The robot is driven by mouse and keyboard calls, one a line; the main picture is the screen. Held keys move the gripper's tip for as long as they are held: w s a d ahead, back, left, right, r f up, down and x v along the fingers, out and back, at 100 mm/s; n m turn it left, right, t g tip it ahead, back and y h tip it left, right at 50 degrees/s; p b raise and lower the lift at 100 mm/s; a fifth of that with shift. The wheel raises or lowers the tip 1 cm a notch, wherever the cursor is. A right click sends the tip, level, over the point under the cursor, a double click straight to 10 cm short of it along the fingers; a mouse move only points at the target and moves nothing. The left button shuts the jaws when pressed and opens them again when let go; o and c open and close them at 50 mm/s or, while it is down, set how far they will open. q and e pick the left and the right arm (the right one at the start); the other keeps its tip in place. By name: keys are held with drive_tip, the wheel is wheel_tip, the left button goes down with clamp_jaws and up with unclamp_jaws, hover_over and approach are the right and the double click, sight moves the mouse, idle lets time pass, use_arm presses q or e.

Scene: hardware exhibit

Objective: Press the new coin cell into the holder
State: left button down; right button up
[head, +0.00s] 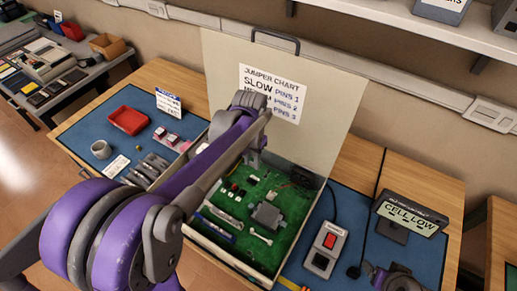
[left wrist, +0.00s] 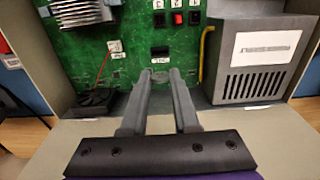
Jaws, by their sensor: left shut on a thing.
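My left gripper (head: 254,158) reaches down into the open case, over the back part of the green board (head: 236,220). In the left wrist view its fingers (left wrist: 161,76) are shut on a small grey rounded piece (left wrist: 160,75), which looks like the coin cell. The piece is in front of the board; I cannot tell whether it touches it. A black socket (left wrist: 159,51) is just beyond the fingertips. I cannot make out the coin cell holder for certain. Part of my right arm (head: 394,280) shows at the lower right; its fingers are not clear.
The raised lid (head: 225,65) carries a jumper chart (head: 272,92). A display (head: 410,215) reads "CELL LOW". A box with a red button (head: 325,248) stands right of the case. A red tray (head: 128,120) and a cup (head: 101,149) are on the left mat. A grey vented box (left wrist: 262,60) is close right of the fingers.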

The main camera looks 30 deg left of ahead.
sight(252, 182)
use_arm(q)
drive_tip(key=shift+s+f+b, duration=0.4)
drive_tip(key=shift+f+b, duration=0.05)
drive_tip(key=shift+f, duration=0.3)
drive_tip(key=shift+w+f+b, duration=0.1)
drive_tip(key=shift+f+b, duration=1.05)
drive_tip(key=shift+f, duration=0.85)
use_arm(e)
drive_tip(key=f, duration=0.1)
drive_tip(key=s+f, duration=0.2)
drive_tip(key=f, duration=0.1)
drive_tip(key=shift+w, duration=0.15)
use_arm(q)
drive_tip(key=shift+f, duration=0.15)
use_arm(e)
drive_tip(key=shift+f, duration=0.2)
use_arm(q)
drive_tip(key=shift+f+b, duration=0.35)
use_arm(e)
drive_tip(key=shift+f, duration=0.3)
use_arm(q)
drive_tip(key=shift+f+b, duration=0.6)
drive_tip(key=shift+f, duration=0.25)
use_arm(e)
drive_tip(key=shift+s+f, duration=0.3)
drive_tip(key=shift+f, duration=0.35)
